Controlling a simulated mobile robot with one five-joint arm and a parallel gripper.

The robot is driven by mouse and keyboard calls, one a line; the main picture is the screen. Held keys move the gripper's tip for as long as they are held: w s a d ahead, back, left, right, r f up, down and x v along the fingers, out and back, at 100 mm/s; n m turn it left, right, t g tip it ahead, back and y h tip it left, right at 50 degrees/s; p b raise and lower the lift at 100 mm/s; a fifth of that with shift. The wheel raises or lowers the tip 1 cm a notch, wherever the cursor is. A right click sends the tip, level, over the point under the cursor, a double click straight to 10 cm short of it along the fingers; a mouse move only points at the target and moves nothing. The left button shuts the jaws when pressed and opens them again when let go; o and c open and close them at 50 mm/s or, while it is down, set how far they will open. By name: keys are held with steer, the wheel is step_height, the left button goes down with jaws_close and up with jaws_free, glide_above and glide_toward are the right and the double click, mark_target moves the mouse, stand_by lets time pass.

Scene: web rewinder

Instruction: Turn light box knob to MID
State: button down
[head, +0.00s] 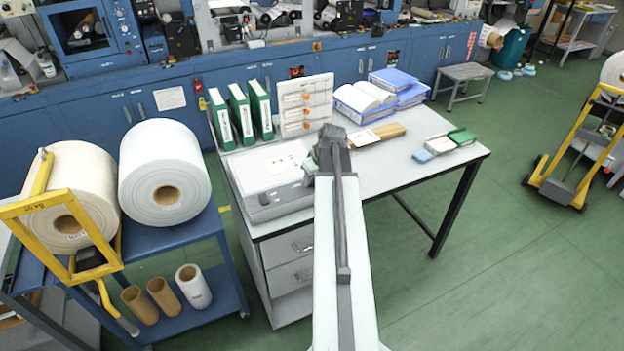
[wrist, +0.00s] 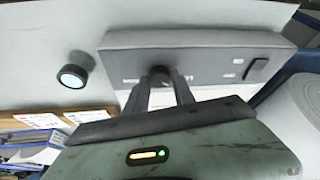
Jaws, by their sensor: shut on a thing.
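The light box (head: 268,167) sits on the left part of the white desk, with a pale top and a grey front. In the wrist view its grey front panel (wrist: 210,62) fills the upper middle. The dark round knob (wrist: 158,72) is on that panel, partly hidden by my fingers. My gripper (wrist: 160,92) is shut on the knob, one finger on each side of it. In the head view my arm reaches to the box's right end, and my gripper hides the knob. Small panel labels show beside the knob, but I cannot read which setting it points to.
A black rocker switch (wrist: 256,70) is on the same panel. A small black cylinder with a bright face (wrist: 73,76) is near the box. Green binders (head: 240,114) and an upright board (head: 305,105) stand behind it. Blue binders (head: 398,86) lie at the desk's back right.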

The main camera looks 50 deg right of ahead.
steer(key=shift+a, duration=0.1)
steer(key=m+h, duration=0.1)
steer(key=m, duration=0.2)
steer(key=m+h, duration=0.1)
steer(key=m, duration=0.1)
steer(key=shift+w+a+m+g, duration=0.1)
steer(key=shift+a+m+g, duration=0.05)
steer(key=shift+m+g, duration=0.25)
steer(key=m+g, duration=0.1)
steer(key=m, duration=0.1)
steer(key=m+h, duration=0.1)
steer(key=m, duration=0.2)
steer(key=shift+w+a+g, duration=0.1)
steer(key=shift+w+g, duration=0.05)
steer(key=shift+g, duration=0.25)
steer(key=shift+m, duration=0.4)
steer(key=c, duration=1.1)
jaws_free()
steer(key=shift+o, duration=0.2)
steer(key=shift+r, duration=0.1)
steer(key=p+v, duration=0.7)
steer(key=shift+a+r, duration=0.2)
steer(key=shift+a, duration=0.1)
